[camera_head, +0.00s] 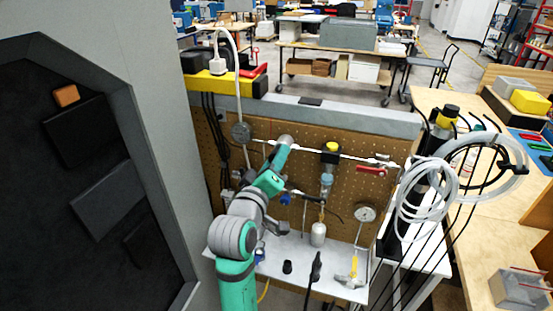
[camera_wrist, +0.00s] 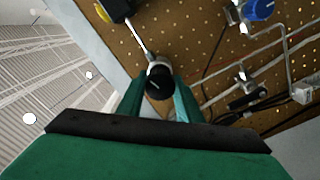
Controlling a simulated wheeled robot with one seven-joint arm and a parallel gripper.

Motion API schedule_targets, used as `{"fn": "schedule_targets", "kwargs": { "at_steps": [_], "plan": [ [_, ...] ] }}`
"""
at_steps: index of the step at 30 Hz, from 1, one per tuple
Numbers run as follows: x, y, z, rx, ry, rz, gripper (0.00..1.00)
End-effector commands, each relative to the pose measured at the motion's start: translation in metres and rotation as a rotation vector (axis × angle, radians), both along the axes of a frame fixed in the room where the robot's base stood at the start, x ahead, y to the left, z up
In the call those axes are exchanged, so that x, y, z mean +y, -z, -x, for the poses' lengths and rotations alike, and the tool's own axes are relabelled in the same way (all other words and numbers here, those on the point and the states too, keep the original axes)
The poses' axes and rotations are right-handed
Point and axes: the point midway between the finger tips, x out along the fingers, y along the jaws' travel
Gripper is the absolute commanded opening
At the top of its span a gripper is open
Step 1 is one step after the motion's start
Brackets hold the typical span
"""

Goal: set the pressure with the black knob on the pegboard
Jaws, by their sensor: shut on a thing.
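The black knob (camera_wrist: 160,80) is round with a pale mark on its face. In the wrist view it sits in front of the pegboard (camera_wrist: 210,22), at the end of a thin metal pipe. My gripper (camera_wrist: 159,89) has one teal finger on each side of the knob and is shut on it. In the head view my arm stands in front of the pegboard (camera_head: 385,203), and I cannot make out the fingers or the held knob there. A round pressure gauge (camera_head: 365,213) shows at the lower right of the board; its reading is too small to tell.
A blue knob (camera_wrist: 260,9) and pipes lie right of my gripper in the wrist view. A yellow-and-black part (camera_wrist: 113,10) is at upper left. In the head view, a white shelf (camera_head: 268,265) holds small parts below, and coiled white tubing (camera_head: 427,202) hangs at right.

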Motion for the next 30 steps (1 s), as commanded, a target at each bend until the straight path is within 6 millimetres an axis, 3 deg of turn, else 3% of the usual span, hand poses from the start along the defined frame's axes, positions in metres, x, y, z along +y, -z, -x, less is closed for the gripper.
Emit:
{"fn": "schedule_targets", "kwargs": {
  "at_steps": [30],
  "plan": [
    [-0.0012, 0.0025, 0.0004, -0.260, 0.004, -0.926, 0.10]
  ]
}}
